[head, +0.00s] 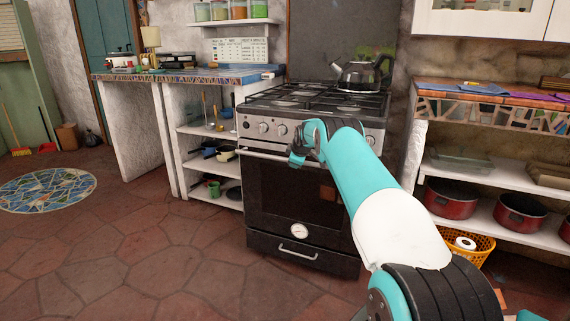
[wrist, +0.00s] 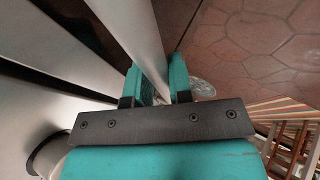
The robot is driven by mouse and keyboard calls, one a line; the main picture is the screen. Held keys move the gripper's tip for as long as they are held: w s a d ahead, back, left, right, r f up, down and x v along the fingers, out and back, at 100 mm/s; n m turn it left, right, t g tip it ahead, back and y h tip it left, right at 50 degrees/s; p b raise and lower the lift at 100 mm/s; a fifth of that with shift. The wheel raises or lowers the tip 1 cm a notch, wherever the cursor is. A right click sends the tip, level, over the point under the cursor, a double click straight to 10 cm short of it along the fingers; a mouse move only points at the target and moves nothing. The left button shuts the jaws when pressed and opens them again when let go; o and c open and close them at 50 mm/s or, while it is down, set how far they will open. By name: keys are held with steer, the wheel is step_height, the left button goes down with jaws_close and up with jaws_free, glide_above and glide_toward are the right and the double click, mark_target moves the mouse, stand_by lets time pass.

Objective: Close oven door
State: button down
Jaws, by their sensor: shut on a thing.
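The black oven door (head: 285,195) is on the front of the stove (head: 262,128), below its control panel. It stands upright, flush or almost flush with the stove front; I cannot tell whether a small gap is left at its top. A pale bar handle (head: 262,154) runs across the door's upper edge. My gripper (head: 298,152) is at the right part of this handle. In the wrist view the handle (wrist: 146,38) passes between the two teal fingers of my gripper (wrist: 161,82), which are shut on it. My forearm hides the door's upper right corner.
A kettle (head: 362,75) stands on the stove top. A lower drawer (head: 300,255) sits under the door. White shelves (head: 212,165) are on the left, and shelves with red pots (head: 450,198) on the right. A yellow basket (head: 481,247) is on the floor. The tiled floor (head: 150,250) at front left is clear.

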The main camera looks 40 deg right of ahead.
steer(key=shift+d+r+h, duration=0.2)
steer(key=shift+d+h, duration=0.1)
steer(key=shift+d, duration=0.4)
steer(key=c, duration=1)
jaws_free()
steer(key=shift+c, duration=0.2)
steer(key=shift+w+a+f, duration=0.1)
steer(key=shift+a, duration=0.1)
steer(key=shift+a+r, duration=0.15)
steer(key=shift+r, duration=0.05)
steer(key=p+v, duration=0.3)
steer(key=v, duration=1.4)
steer(key=shift+s+d, duration=0.3)
steer(key=shift+d, duration=0.05)
